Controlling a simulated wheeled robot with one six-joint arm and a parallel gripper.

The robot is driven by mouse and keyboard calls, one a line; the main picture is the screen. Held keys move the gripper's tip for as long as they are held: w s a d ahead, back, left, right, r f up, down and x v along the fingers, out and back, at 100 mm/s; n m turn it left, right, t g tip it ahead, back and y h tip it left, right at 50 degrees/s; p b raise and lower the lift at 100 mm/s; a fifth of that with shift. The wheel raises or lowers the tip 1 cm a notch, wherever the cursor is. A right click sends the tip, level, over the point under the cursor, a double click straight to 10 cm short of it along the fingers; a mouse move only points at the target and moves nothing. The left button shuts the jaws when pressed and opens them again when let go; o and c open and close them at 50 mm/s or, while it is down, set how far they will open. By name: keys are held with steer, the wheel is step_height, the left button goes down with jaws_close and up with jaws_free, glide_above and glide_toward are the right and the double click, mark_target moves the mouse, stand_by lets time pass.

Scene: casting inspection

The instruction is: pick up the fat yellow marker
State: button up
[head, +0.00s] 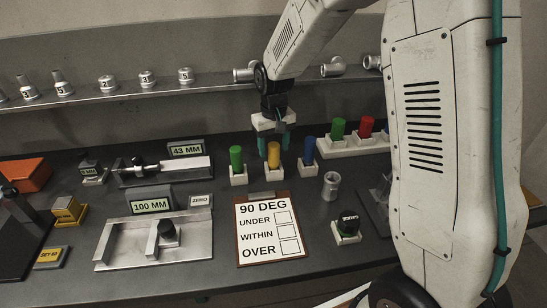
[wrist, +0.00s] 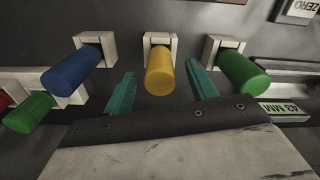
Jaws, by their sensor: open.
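The fat yellow marker (head: 274,155) stands upright in a small white holder (head: 274,172) on the dark bench, in the middle of the head view. It also shows in the wrist view (wrist: 160,76). My gripper (wrist: 162,90) is open, with one teal finger on each side of the yellow marker and a visible gap on both sides. In the head view my gripper (head: 272,140) hangs just above and behind the marker, and its fingertips are partly hidden. No contact with the marker shows.
A green marker (head: 236,158) and a blue marker (head: 309,150) stand in holders close on either side. A white rack (head: 355,146) with green and red markers is at the right. A clipboard (head: 268,230) lies in front. A shelf (head: 120,93) with fittings runs behind.

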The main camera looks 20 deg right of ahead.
mark_target(274, 156)
step_height(274, 156, down, 5)
steer(key=shift+r, duration=0.2)
steer(key=shift+c, duration=0.4)
steer(key=c, duration=1)
steer(key=shift+r, duration=0.1)
steer(key=shift+r, duration=0.55)
step_height(274, 156, up, 2)
steer(key=shift+r, duration=0.2)
steer(key=s+d+r, duration=0.1)
steer(key=s+d, duration=0.2)
steer(key=s, duration=1.2)
steer(key=shift+s+d+r, duration=0.2)
steer(key=shift+s+d, duration=0.1)
steer(key=shift+d, duration=0.1)
